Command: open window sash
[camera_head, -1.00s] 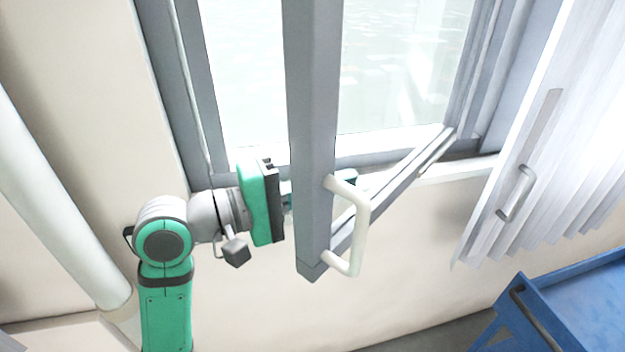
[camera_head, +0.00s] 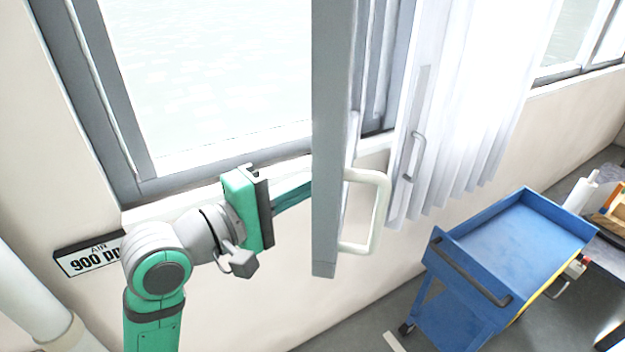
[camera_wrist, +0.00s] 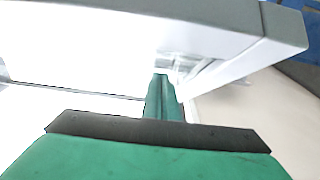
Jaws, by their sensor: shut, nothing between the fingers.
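The window sash (camera_head: 326,190) is swung out from the window frame (camera_head: 150,187) into the room, seen nearly edge-on in the head view. Its white handle (camera_head: 382,212) sticks out to the right near the bottom. My gripper (camera_head: 303,194) is shut and empty. Its green fingers reach right to the left side of the sash near its lower end; the tips are partly hidden, so I cannot tell whether they touch. In the wrist view the shut fingers (camera_wrist: 163,92) point away below the sash's pale face and grey end (camera_wrist: 285,38).
A white pleated curtain (camera_head: 465,110) with a handle hangs right of the sash. A blue cart (camera_head: 525,235) stands on the floor at right. A white pipe (camera_head: 30,290) runs at lower left.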

